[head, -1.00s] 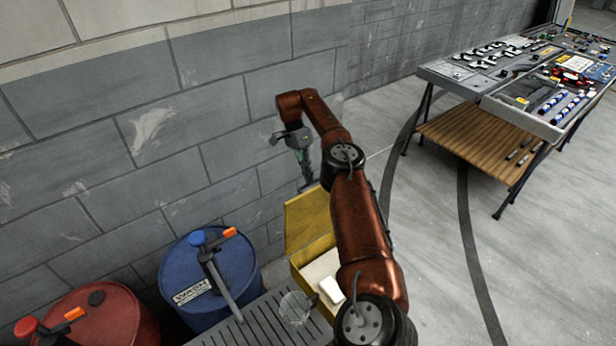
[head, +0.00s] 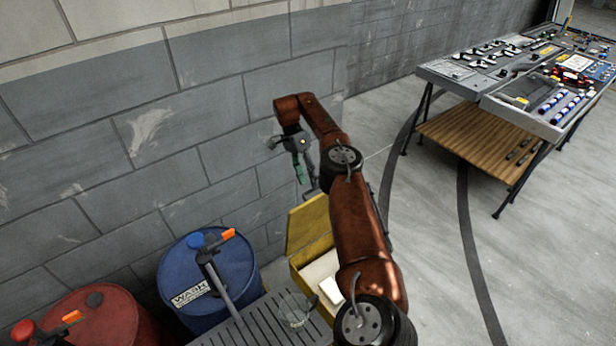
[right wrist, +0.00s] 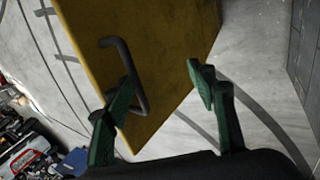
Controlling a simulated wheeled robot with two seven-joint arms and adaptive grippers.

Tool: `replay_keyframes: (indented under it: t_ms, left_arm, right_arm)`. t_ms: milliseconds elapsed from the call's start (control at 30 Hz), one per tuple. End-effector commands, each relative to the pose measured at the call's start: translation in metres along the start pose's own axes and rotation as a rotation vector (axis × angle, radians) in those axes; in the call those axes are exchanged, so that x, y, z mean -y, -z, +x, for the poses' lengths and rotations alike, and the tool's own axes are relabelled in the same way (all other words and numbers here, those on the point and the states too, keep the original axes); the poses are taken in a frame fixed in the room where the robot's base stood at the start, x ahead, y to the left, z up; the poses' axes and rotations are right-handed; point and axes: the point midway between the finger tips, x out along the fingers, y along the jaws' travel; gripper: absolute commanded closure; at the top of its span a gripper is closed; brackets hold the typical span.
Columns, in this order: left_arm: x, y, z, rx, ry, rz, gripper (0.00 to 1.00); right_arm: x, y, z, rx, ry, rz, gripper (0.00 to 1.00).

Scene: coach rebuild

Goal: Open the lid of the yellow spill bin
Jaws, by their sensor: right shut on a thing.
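The yellow spill bin (head: 304,266) stands against the wall at lower centre in the head view. Its lid (head: 307,224) is raised and stands steeply up at the back, so the inside shows. My right gripper (head: 303,180) is at the lid's upper edge. In the right wrist view, the lid (right wrist: 160,45) fills the upper middle, with a dark bar handle (right wrist: 122,62) on it. My left gripper is out of view.
White pads (head: 331,289) lie in the bin. A clear glass vessel (head: 294,309) stands on a grey slatted platform (head: 258,328). A blue drum (head: 225,275) and a red drum (head: 105,318) stand left. A tool table (head: 470,85) is at right; open floor lies between.

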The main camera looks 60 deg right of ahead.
Motion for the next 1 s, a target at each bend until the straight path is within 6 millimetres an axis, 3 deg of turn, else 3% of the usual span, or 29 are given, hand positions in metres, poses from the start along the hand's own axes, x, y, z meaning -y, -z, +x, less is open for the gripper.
replay_keyframes:
  t_ms: [33,267,1000]
  left_arm:
    - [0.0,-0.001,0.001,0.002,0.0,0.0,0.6]
    - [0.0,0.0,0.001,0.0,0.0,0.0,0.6]
    - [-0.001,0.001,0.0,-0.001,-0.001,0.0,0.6]
  right_arm:
    - [0.005,-0.003,0.006,-0.006,0.001,-0.005,0.68]
    - [-0.001,-0.003,-0.006,-0.009,0.004,-0.006,0.74]
    - [-0.038,-0.001,-0.069,-0.003,0.006,0.001,0.74]
